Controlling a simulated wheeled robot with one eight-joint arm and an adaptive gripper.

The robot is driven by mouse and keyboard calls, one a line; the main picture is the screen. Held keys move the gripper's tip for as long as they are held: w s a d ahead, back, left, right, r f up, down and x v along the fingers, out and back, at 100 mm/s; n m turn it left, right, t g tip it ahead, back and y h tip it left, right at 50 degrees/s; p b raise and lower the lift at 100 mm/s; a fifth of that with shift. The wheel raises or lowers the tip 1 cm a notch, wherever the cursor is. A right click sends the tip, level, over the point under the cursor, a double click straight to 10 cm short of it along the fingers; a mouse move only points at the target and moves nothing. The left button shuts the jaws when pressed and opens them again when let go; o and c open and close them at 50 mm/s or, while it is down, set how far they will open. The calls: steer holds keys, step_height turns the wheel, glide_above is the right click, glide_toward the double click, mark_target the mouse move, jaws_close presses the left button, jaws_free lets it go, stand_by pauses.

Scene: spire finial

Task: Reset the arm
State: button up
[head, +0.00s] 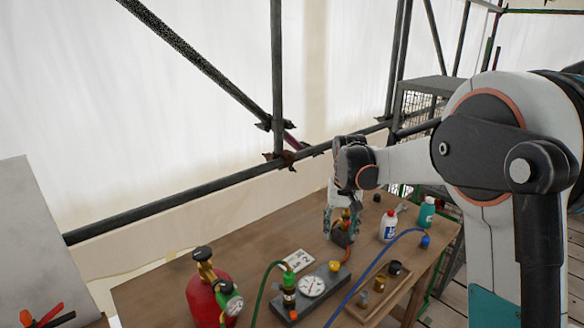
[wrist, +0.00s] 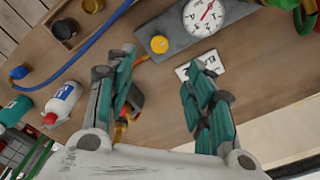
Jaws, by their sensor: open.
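My arm reaches in from the right of the head view and bends down over the wooden workbench. My gripper (head: 341,232) points down above the back middle of the bench, and a small dark fitting (head: 347,222) with red and brass parts overlaps it there. In the wrist view my gripper (wrist: 160,66) has its two teal-padded fingers spread apart, with only bare wood and part of a white number card (wrist: 203,66) between them. The dark and orange fitting (wrist: 134,98) shows partly behind the left finger, and I cannot tell whether they touch.
On the workbench (head: 150,296) stand a red cylinder (head: 205,296), a gauge block (head: 312,287) with hoses, a wooden tray (head: 378,296), a white bottle (head: 389,226) and a teal bottle (head: 427,212). Scaffold poles (head: 278,80) rise behind the bench.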

steer(key=s+r+t, duration=0.2)
steer(key=s+r, duration=0.5)
steer(key=s, duration=0.2)
steer(key=s+n+t, duration=0.1)
steer(key=s+t, duration=0.3)
steer(key=s, duration=1.8)
steer(key=shift+s+r+n+t, duration=0.25)
steer(key=shift+s+n+t, duration=0.05)
steer(key=shift+s+n, duration=0.1)
